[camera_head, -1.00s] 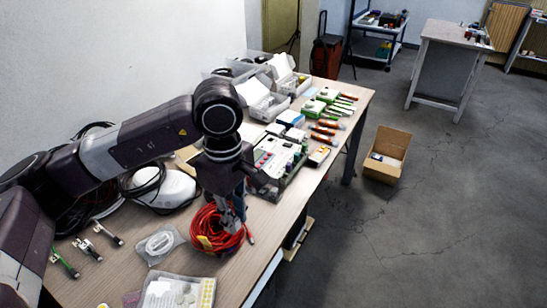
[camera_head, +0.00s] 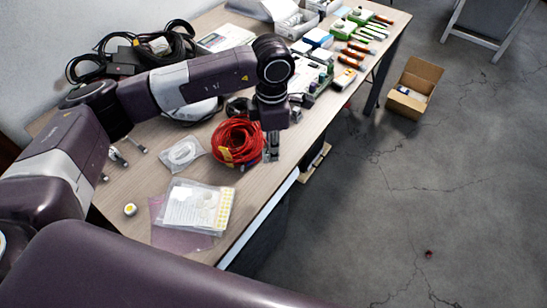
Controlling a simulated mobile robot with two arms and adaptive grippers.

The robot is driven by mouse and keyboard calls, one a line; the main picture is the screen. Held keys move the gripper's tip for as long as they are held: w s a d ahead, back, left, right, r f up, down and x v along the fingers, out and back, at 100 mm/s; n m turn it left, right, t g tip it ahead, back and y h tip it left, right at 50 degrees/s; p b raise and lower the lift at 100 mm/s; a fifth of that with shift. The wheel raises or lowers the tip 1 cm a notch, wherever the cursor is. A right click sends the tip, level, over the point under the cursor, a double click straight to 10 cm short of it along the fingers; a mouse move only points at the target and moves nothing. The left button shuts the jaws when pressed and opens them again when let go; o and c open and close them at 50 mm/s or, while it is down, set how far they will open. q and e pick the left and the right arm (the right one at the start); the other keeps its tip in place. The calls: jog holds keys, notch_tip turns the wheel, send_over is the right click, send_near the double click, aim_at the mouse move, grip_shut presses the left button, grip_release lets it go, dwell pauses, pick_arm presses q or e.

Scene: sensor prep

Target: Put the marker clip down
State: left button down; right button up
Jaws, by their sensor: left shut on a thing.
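My left gripper (camera_head: 271,148) points down beside the right side of a coil of red cable (camera_head: 238,141), near the table's front edge. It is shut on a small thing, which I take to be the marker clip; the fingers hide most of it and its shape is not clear. I cannot tell whether it touches the table. Similar small metal clips (camera_head: 137,143) lie on the left of the table, partly behind my arm. My right gripper is not in view.
The wooden table (camera_head: 250,190) holds a clear bag with a white ring (camera_head: 181,153), a bagged card set (camera_head: 197,205), a small round yellow-white piece (camera_head: 130,209) and black cables (camera_head: 170,42). Green and orange tools (camera_head: 360,50) line the far end. A cardboard box (camera_head: 413,86) stands on the floor.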

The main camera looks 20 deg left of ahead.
pick_arm(q)
notch_tip(320, 180, down, 9)
jog(key=shift+r+p, duration=0.1)
jog(key=shift+p, duration=0.45)
jog(key=shift+f, duration=0.2)
jog(key=c, duration=1.8)
grip_release()
